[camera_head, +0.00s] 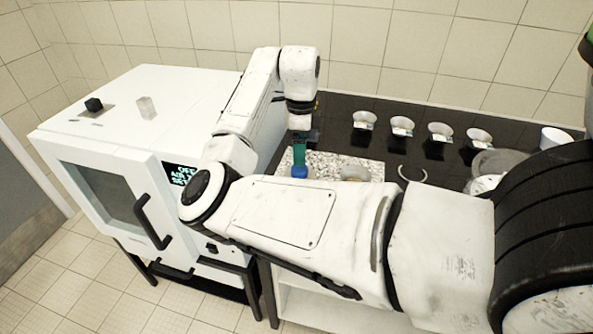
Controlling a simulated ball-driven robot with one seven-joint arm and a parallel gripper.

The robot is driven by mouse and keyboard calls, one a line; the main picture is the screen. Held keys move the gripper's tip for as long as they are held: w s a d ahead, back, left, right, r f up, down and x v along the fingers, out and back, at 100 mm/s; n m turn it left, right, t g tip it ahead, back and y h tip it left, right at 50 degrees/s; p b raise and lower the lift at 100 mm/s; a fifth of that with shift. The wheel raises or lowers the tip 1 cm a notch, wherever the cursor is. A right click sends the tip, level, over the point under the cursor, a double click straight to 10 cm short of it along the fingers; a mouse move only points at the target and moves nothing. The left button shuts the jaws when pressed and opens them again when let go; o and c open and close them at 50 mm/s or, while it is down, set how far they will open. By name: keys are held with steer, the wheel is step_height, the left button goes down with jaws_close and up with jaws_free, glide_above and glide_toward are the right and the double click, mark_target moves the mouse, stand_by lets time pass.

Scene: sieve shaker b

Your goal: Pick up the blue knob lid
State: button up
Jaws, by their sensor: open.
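The blue knob (299,171) of the lid shows as a small round blue shape at the edge of a speckled board on the black bench. My arm link covers what lies below it, so the lid's body is hidden. My gripper (300,160) points down directly above the knob, with its teal fingers close over it in the picture. The gripper is open. I cannot tell whether the fingers touch the knob or stand around it.
A white oven-like cabinet (130,105) stands left, with a black cube (94,104) and a clear block (146,107) on top. Several small white bowls, including one bowl (364,118), line the bench's back. A pale round thing (354,172) lies on the speckled board (376,168).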

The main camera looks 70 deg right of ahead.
mark_target(299, 168)
steer(key=shift+w+a+f+p, duration=0.1)
steer(key=shift+f+p, duration=0.25)
steer(key=shift+f, duration=1.25)
steer(key=shift+a+f+p, duration=0.1)
steer(key=shift+f+p, duration=0.25)
steer(key=shift+f, duration=1.25)
steer(key=c, duration=1.1)
steer(key=shift+r, duration=0.1)
steer(key=shift+r, duration=0.4)
step_height(299, 168, up, 2)
steer(key=shift+r, duration=0.2)
steer(key=s+a+r, duration=0.2)
steer(key=s+r, duration=0.1)
steer(key=s, duration=0.1)
steer(key=s+a+r+b, duration=0.1)
steer(key=s+a+r, duration=0.1)
steer(key=s+r, duration=0.1)
steer(key=s+a+r, duration=0.1)
steer(key=s+r, duration=0.2)
steer(key=s, duration=0.2)
steer(key=shift+s+a+r+b, duration=0.35)
steer(key=shift+s+a, duration=0.05)
